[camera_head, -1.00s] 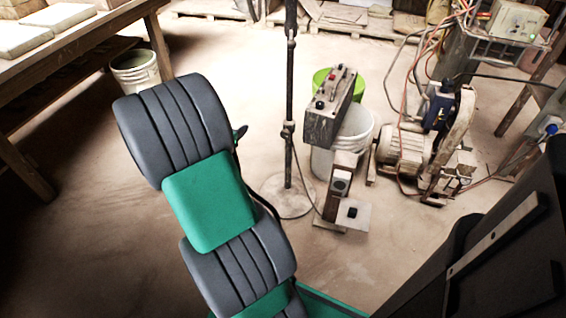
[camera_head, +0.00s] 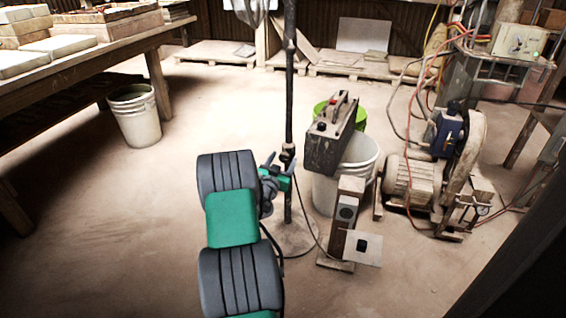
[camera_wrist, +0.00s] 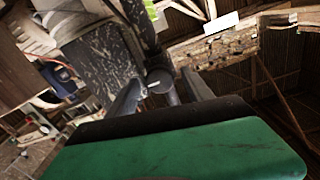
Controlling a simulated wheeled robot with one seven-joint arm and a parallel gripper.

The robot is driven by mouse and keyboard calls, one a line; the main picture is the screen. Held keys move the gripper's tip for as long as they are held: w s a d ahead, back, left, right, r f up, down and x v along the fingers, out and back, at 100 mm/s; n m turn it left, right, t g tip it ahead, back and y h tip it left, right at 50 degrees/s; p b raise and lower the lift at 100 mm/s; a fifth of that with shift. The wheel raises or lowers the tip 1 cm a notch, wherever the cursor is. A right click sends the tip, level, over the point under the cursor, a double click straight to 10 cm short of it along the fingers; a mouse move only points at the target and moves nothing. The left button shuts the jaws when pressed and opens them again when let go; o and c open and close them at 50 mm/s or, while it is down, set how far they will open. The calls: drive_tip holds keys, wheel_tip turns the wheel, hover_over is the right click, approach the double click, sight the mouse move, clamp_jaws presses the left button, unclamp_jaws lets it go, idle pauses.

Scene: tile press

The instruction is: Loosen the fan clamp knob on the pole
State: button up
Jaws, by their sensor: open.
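The dark upright pole (camera_head: 289,95) stands on a round floor base, and its upper part crosses the wrist view (camera_wrist: 143,22). The clamp knob (camera_wrist: 158,80) is a small dark piece on the pole, in the middle of the wrist view. In the head view, the clamp (camera_head: 288,153) is partly hidden by my gripper. My gripper (camera_head: 279,158) is open beside the pole at clamp height. In the wrist view, its two dark fingers (camera_wrist: 161,90) stand either side of the knob. I cannot tell whether either touches it. Part of the fan cage (camera_head: 250,8) shows at the top.
A dusty control box (camera_head: 331,135) sits over white and green buckets, close right of the pole. A small post (camera_head: 345,215) with a plate stands in front. A motor machine (camera_head: 425,175) with hoses is at right. The floor (camera_head: 110,220) left of my arm is clear.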

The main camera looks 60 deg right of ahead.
drive_tip(key=shift+c, duration=0.6)
clamp_jaws()
